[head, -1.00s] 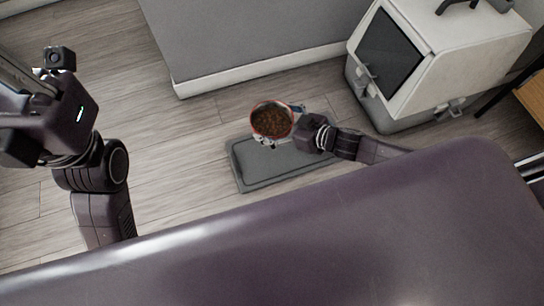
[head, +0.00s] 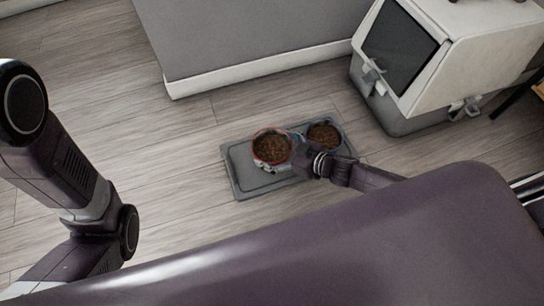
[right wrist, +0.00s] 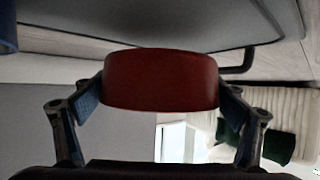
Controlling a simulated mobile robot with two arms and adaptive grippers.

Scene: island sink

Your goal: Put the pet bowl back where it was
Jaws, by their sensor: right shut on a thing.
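The red pet bowl (head: 271,147), filled with brown kibble, is upright over the left part of the grey feeding mat (head: 247,181). My right gripper (head: 287,158) is shut on this bowl from the right. In the right wrist view the fingers (right wrist: 160,92) press on both sides of the red bowl (right wrist: 160,78). The bowl is close to the mat; I cannot tell whether it touches it. A second, blue bowl (head: 324,134) with kibble stands on the mat's right part; its edge also shows in the right wrist view (right wrist: 7,28). My left gripper is out of view.
A white and grey litter box (head: 430,60) stands at the upper right. A grey block with a white base strip (head: 260,68) stands behind the mat. The wooden floor (head: 130,110) left of the mat is clear.

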